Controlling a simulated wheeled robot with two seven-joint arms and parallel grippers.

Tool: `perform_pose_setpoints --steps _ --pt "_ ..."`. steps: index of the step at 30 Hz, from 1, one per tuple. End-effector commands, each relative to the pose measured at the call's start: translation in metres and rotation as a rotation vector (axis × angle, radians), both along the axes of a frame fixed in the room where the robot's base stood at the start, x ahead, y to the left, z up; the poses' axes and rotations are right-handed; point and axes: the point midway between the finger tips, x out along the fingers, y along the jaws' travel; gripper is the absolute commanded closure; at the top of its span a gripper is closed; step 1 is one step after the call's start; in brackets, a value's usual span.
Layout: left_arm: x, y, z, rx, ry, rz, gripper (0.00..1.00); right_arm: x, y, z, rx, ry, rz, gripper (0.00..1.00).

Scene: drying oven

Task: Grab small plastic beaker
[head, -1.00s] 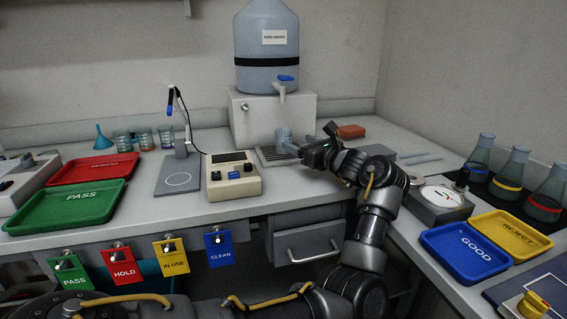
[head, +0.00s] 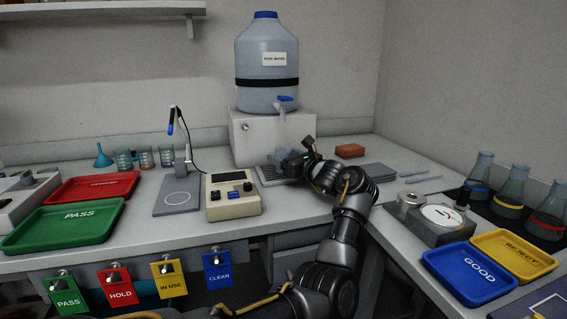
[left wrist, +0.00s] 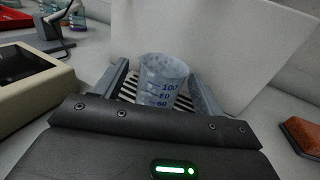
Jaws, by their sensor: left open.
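The small plastic beaker is clear and bluish with volume marks. In the left wrist view the beaker (left wrist: 162,82) stands upright on a slatted drip grate, between the two fingers of my left gripper (left wrist: 165,76). The fingers are apart, one on each side of it; I cannot tell whether either touches it. In the head view my left gripper (head: 293,152) is at the drip grate (head: 266,174), below the tap of the water container. It hides most of the beaker there. My right gripper is not in view.
The pure water container (head: 267,70) stands on a white block (head: 246,138) just behind the grate, its tap (head: 283,106) overhead. A cream instrument (head: 232,195) is to the left. An orange-brown block (head: 350,151) and grey mats (head: 366,172) lie to the right.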

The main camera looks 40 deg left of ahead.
Motion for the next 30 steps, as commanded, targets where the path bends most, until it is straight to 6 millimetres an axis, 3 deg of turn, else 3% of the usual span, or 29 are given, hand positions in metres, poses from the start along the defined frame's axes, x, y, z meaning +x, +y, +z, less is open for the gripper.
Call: perform_pose_setpoints --steps 6,14,27,30 --pt "0.007 0.026 0.0 0.001 0.001 0.0 0.3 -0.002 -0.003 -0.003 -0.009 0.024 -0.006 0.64" --pt "0.008 0.029 0.0 0.0 0.0 -0.001 0.3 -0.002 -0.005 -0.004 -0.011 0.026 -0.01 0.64" --pt "0.008 0.029 0.0 0.0 0.0 -0.001 0.84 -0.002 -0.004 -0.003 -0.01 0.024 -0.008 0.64" --pt "0.008 0.029 0.0 0.0 0.0 -0.001 0.84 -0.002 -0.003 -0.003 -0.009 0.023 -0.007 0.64"
